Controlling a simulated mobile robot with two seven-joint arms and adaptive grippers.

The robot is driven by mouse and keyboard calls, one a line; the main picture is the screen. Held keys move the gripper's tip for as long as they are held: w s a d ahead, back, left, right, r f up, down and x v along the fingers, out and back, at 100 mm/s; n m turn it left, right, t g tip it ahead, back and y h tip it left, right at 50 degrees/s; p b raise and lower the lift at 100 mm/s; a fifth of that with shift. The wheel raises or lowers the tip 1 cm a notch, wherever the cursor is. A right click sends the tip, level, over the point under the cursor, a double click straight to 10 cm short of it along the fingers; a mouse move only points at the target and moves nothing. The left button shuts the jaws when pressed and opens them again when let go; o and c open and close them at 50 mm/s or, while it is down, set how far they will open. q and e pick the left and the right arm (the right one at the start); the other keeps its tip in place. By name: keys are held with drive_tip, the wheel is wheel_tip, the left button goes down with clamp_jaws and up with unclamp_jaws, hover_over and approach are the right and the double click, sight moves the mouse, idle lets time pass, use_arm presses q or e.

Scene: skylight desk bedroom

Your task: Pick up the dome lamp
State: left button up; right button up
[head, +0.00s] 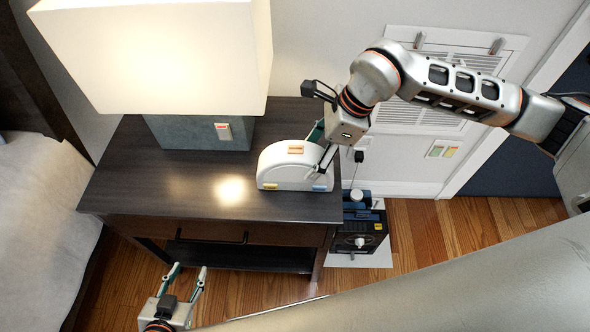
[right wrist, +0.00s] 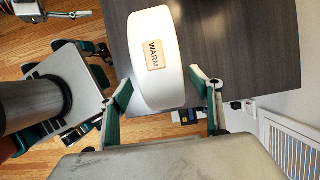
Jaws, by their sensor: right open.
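The dome lamp (head: 290,168) is a white half-round body on the dark nightstand near its right edge. It has an orange label on top and yellow and blue labels low on its front. In the right wrist view the lamp (right wrist: 160,88) shows a "WARM" label. My right gripper (head: 322,148) is open at the lamp's right end. In the wrist view its fingers (right wrist: 161,84) lie on either side of the lamp's near end; contact is unclear. My left gripper (head: 188,271) is open and empty, low in front of the nightstand.
A large lit lamp with a white shade (head: 160,50) stands at the back left of the nightstand (head: 150,185). A dark boxy device (head: 360,235) sits on the floor to the right. A bed (head: 40,220) is at far left. The nightstand's front left is clear.

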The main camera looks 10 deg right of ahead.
drive_tip(key=x, duration=0.6)
drive_tip(key=shift+w, duration=0.15)
drive_tip(key=shift+r, duration=0.15)
drive_tip(key=c, duration=1.7)
drive_tip(key=shift+w+a+r, duration=0.1)
drive_tip(key=shift+r, duration=0.35)
wheel_tip(320, 180, up, 3)
drive_tip(key=shift+f, duration=0.1)
drive_tip(key=shift+s+d+f+b, duration=0.15)
drive_tip(key=shift+s+d, duration=0.7)
drive_tip(key=shift+d, duration=2.05)
drive_tip(key=shift+s+d+r+b, duration=0.1)
drive_tip(key=shift+s+d, duration=0.75)
drive_tip(key=shift+d, duration=2.05)
drive_tip(key=shift+s+d+f+b, duration=0.15)
drive_tip(key=shift+s+d, duration=0.7)
drive_tip(key=shift+d, duration=2.05)
drive_tip(key=shift+r, duration=0.1)
drive_tip(key=shift+a, duration=0.1)
